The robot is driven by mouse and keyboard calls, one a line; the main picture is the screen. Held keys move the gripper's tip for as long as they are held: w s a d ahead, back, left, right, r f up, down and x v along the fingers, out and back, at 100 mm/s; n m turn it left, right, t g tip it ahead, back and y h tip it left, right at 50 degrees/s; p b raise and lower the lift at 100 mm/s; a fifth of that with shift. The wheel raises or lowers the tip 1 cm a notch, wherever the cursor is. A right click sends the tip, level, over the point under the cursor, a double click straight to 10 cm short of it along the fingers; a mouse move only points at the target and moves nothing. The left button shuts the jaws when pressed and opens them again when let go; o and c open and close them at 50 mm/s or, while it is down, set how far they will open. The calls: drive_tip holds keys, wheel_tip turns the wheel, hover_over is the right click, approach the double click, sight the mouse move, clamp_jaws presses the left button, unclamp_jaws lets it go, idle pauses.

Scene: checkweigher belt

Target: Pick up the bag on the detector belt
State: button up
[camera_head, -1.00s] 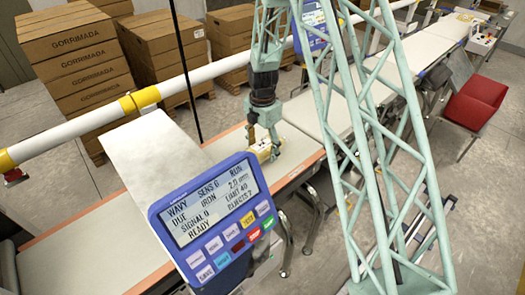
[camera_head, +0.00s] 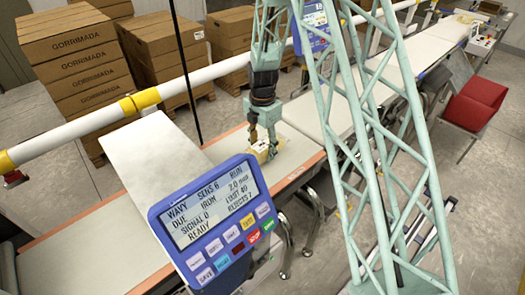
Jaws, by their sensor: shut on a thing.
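The bag (camera_head: 262,150) is a small yellow and white packet at the detector belt, just beyond the blue control panel. My gripper (camera_head: 263,143) points down over it and is shut on it, with a finger on either side. The bag's lower edge is at or just above the belt surface (camera_head: 295,150); I cannot tell if it is clear of it. Parts of the bag are hidden by the fingers.
The blue control panel (camera_head: 215,222) and the white detector housing (camera_head: 150,150) stand close on the left. A white rail (camera_head: 90,122) runs behind. Stacked cartons (camera_head: 75,62) fill the back left. A red chair (camera_head: 475,110) stands at the right.

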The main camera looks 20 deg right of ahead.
drive_tip(key=shift+r, duration=1.4)
drive_tip(key=s, duration=0.5)
drive_tip(key=s+r, duration=0.1)
drive_tip(key=s, duration=0.4)
drive_tip(key=s+d, duration=0.1)
drive_tip(key=s, duration=0.5)
drive_tip(key=shift+r, duration=0.15)
